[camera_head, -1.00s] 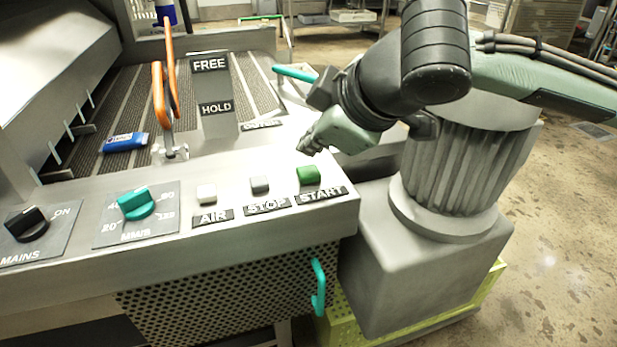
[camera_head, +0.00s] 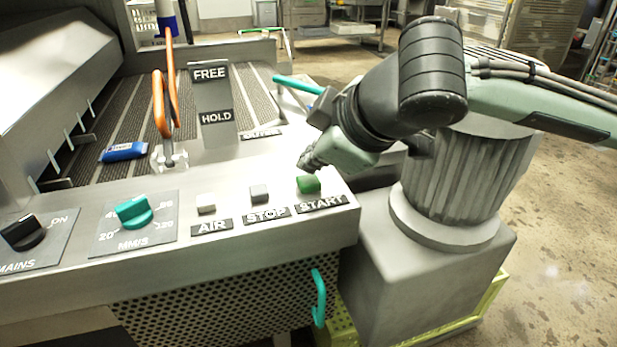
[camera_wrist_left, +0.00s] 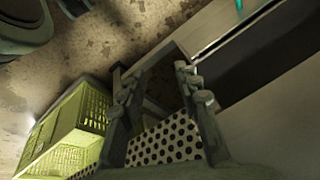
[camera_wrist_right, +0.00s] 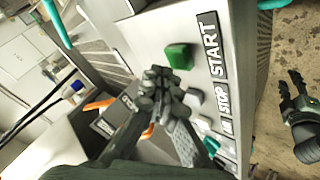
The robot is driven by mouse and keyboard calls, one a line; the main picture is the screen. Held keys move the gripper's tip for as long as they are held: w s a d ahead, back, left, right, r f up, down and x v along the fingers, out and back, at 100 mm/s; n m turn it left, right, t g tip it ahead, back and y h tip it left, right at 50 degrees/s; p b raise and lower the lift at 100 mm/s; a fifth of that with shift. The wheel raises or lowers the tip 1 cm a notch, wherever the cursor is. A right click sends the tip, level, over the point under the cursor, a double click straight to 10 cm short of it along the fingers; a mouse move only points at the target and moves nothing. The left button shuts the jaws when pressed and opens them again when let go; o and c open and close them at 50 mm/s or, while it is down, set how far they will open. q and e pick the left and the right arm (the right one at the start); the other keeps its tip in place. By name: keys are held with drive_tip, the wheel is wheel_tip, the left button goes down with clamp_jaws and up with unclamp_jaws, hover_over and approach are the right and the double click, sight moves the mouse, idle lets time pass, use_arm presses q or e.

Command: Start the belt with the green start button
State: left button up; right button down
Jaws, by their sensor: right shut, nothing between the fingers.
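The green start button (camera_head: 308,184) sits at the right end of the panel's button row, above its START label (camera_head: 321,204). It also shows in the right wrist view (camera_wrist_right: 179,56). My right gripper (camera_head: 306,165) is shut and empty, with its tips just behind and above the button in the head view. In the right wrist view the closed tips (camera_wrist_right: 160,76) appear just beside the green button; I cannot tell whether they touch it. My left gripper (camera_wrist_left: 158,82) is open and empty, low near a perforated panel, and is outside the head view.
A grey stop button (camera_head: 259,193) and a pale air button (camera_head: 206,208) lie left of the start button. A teal speed knob (camera_head: 134,211) and black mains knob (camera_head: 23,230) are farther left. A blue packet (camera_head: 123,151) lies on the belt. An orange handle (camera_head: 163,100) stands behind the panel.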

drive_tip(key=shift+f, duration=0.1)
idle(0.7)
drive_tip(key=shift+f, duration=0.3)
